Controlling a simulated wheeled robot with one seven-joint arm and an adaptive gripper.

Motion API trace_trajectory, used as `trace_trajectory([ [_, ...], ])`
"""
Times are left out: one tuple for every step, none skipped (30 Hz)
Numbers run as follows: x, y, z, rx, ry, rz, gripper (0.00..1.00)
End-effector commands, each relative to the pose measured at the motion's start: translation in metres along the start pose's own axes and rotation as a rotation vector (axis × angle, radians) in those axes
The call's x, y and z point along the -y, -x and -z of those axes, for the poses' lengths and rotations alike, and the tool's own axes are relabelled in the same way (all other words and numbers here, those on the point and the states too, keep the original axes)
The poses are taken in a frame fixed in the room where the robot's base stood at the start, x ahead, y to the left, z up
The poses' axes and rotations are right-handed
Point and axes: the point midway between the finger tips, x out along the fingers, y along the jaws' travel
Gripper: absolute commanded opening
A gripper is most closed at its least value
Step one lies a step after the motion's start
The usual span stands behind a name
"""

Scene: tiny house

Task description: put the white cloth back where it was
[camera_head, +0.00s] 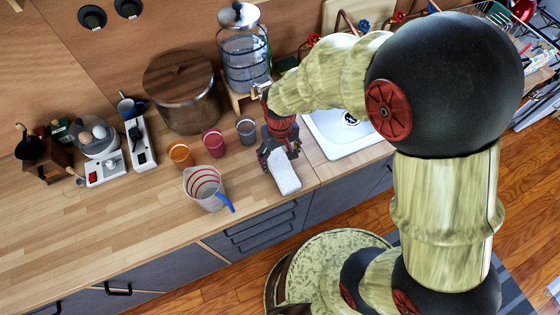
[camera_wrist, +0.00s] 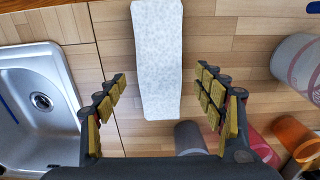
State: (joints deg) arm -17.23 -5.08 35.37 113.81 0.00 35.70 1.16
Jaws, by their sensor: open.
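The white cloth (camera_head: 284,172) lies flat on the wooden counter as a long narrow strip, its near end by the counter's front edge. My gripper (camera_head: 278,153) is over the far end of the cloth, with its fingers apart. In the wrist view the cloth (camera_wrist: 158,60) runs between the two open fingers of my gripper (camera_wrist: 164,92), lengthwise from the top of the picture. I see no finger touching the cloth. I cannot tell how high the fingers are above the counter.
A sink (camera_head: 345,128) is just right of the cloth. Left of it are a measuring jug (camera_head: 205,190) with a blue handle, an orange cup (camera_head: 181,155), a red cup (camera_head: 213,143) and a grey cup (camera_head: 246,130). A glass dispenser (camera_head: 243,58) stands behind. The counter's left front is clear.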

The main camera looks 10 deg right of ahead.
Motion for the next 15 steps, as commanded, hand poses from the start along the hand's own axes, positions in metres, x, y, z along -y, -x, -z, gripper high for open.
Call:
trace_trajectory([
  [0.0,0.015,0.001,-0.004,0.0,0.0,0.69],
  [0.0,0.021,0.001,-0.004,0.0,0.0,0.69],
  [0.0,0.029,0.001,-0.004,0.0,0.0,0.69],
  [0.0,0.035,0.001,-0.003,0.0,0.0,0.69],
  [0.0,0.041,0.001,-0.003,0.0,0.0,0.69],
  [0.0,0.048,0.001,-0.002,0.0,0.0,0.69],
  [0.0,0.052,0.001,-0.003,0.0,0.0,0.69],
  [0.0,0.057,0.0,-0.003,0.0,0.0,0.69],
  [0.0,0.062,0.0,-0.001,0.0,0.0,0.69],
  [0.0,0.066,0.0,-0.002,0.0,0.0,0.69],
  [0.0,0.069,0.0,-0.002,0.0,0.0,0.69],
  [0.0,0.072,0.0,-0.001,0.0,0.0,0.69],
  [0.0,0.074,0.0,0.0,0.0,0.0,0.69],
  [0.0,0.076,0.0,0.0,0.0,0.0,0.69],
  [0.0,0.077,0.0,0.0,0.0,0.0,0.69],
])
